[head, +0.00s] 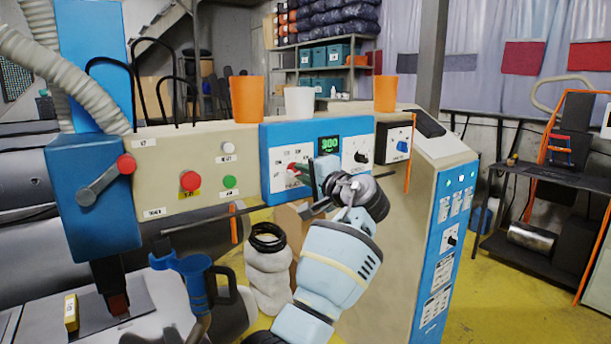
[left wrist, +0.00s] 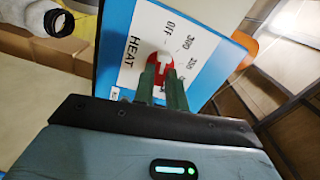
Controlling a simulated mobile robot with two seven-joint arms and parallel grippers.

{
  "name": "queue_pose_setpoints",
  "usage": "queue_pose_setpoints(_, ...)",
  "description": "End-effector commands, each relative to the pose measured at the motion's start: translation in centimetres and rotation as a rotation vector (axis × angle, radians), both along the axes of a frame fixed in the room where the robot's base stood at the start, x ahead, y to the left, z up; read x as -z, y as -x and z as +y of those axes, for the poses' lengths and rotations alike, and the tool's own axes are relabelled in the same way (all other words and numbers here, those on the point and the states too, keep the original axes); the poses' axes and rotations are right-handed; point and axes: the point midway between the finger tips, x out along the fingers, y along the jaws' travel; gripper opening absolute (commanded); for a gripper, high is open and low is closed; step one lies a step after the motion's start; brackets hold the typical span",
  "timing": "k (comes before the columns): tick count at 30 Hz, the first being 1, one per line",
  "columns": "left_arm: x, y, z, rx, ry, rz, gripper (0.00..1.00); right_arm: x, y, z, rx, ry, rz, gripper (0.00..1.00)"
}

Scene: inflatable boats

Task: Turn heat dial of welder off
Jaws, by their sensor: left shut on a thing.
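The red heat dial (head: 292,169) is on the white-labelled part of the welder's blue panel (head: 270,138). A green display (head: 329,145) reads about 300. My right gripper is not in view.
Red, green and white buttons sit on the beige panel (head: 200,170) to the left. Orange cups (head: 247,100) and a white cup (head: 299,103) stand on the welder's top. A thin rod crosses below the panel.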

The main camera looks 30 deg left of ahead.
Motion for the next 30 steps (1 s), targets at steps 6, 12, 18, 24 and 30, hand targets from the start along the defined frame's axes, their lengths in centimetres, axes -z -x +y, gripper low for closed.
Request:
queue_pose_setpoints(6,0.06,-0.03,-0.04,0.001,0.011,-0.025,0.0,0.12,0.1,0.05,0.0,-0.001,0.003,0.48)
queue_pose_setpoints(12,0.02,-0.02,-0.04,0.001,0.013,-0.028,0.0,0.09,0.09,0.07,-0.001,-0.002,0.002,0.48)
queue_pose_setpoints(18,0.01,-0.02,-0.04,0.001,0.013,-0.028,0.19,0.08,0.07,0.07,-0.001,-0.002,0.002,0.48)
queue_pose_setpoints(24,0.0,-0.01,-0.04,0.001,0.011,-0.027,0.35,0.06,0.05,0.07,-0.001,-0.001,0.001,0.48)
queue_pose_setpoints(30,0.0,0.01,-0.07,0.001,0.011,-0.027,0.35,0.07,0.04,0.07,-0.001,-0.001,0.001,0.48)
